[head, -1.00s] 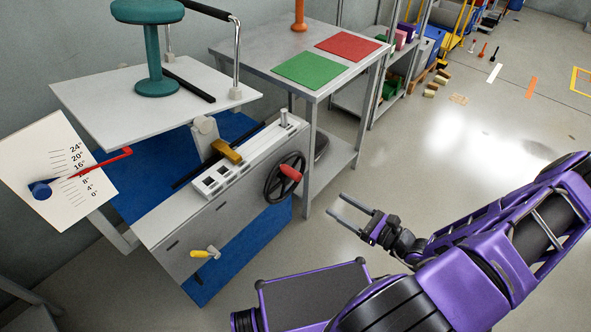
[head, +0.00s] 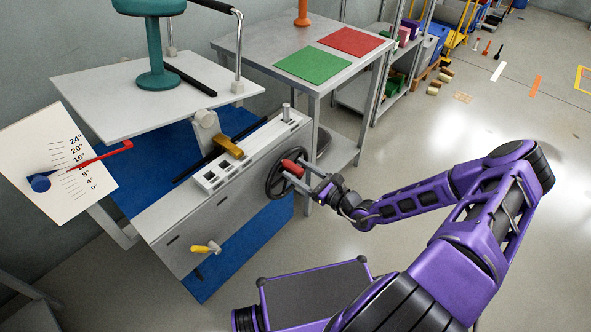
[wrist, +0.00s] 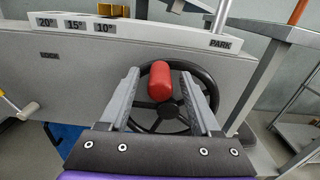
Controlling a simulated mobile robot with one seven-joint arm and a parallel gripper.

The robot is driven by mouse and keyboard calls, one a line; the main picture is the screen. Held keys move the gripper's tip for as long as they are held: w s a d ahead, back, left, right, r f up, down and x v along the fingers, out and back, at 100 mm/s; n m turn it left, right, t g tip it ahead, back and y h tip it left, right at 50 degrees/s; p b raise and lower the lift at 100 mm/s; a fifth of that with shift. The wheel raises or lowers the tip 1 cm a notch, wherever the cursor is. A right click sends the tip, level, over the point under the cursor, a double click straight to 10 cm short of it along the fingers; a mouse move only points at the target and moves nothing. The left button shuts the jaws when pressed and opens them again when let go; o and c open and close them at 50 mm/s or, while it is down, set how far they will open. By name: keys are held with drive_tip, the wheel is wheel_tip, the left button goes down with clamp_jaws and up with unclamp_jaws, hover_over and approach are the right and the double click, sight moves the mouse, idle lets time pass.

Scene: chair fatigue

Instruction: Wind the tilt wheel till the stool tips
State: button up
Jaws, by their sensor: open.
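The teal stool (head: 154,50) stands upright on a pale tilting board (head: 100,100). The black tilt wheel (head: 271,178) is on the end of the grey stand, with a red handle (head: 292,168) at its rim. My gripper (head: 303,176) is open at the wheel. In the wrist view my gripper (wrist: 160,75) has one finger on each side of the red handle (wrist: 160,82), with gaps showing. The angle gauge (head: 45,150) has a red pointer (head: 105,154) crossing the scale between 16° and 8°.
A yellow-handled lever (head: 205,248) sits low on the stand's front, near a LOCK label in the wrist view. An ochre block (head: 227,147) lies by the slotted top rail. A grey table (head: 262,45) with green and red mats stands behind.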

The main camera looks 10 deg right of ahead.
drive_tip(key=shift+w+a, duration=0.3)
drive_tip(key=shift+w, duration=0.15)
clamp_jaws()
idle(1.2)
